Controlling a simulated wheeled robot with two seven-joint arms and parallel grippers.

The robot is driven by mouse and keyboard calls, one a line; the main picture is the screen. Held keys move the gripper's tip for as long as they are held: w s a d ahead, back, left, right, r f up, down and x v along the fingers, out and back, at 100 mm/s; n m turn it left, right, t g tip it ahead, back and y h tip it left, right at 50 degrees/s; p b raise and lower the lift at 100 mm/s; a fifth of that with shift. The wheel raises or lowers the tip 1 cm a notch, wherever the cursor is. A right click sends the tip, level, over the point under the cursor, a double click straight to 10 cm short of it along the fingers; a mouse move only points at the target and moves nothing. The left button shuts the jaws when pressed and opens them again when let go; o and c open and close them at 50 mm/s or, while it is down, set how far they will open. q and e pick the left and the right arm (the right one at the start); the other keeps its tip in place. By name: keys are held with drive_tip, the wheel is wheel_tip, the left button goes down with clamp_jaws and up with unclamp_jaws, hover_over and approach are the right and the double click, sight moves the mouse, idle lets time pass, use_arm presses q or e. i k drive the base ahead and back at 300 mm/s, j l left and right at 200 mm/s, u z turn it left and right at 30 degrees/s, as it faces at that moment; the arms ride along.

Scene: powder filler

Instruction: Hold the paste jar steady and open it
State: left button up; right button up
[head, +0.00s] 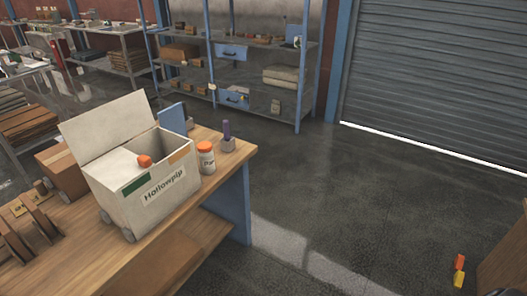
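A white jar with an orange lid and a dark-lettered label (207,160) stands upright on the wooden workbench (190,239), near its back right edge. It looks like the paste jar, but the lettering is too small to read surely. Its lid is on. A second orange cap or lid (144,160) shows inside the open white box; what is below it is hidden by the box.
The open white box marked "Hollowpip" (154,194) stands just left of the jar, its flap raised. A small holder with a purple item (227,143) is close behind the jar.

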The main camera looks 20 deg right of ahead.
sight(206, 160)
drive_tip(key=z, duration=0.3)
drive_tip(key=i+l+u, duration=0.15)
drive_tip(key=u, duration=0.35)
drive_tip(key=l+u, duration=0.3)
drive_tip(key=u, duration=0.2)
drive_tip(key=i+l+u, duration=0.1)
drive_tip(key=l+u, duration=0.2)
drive_tip(key=u, duration=0.15)
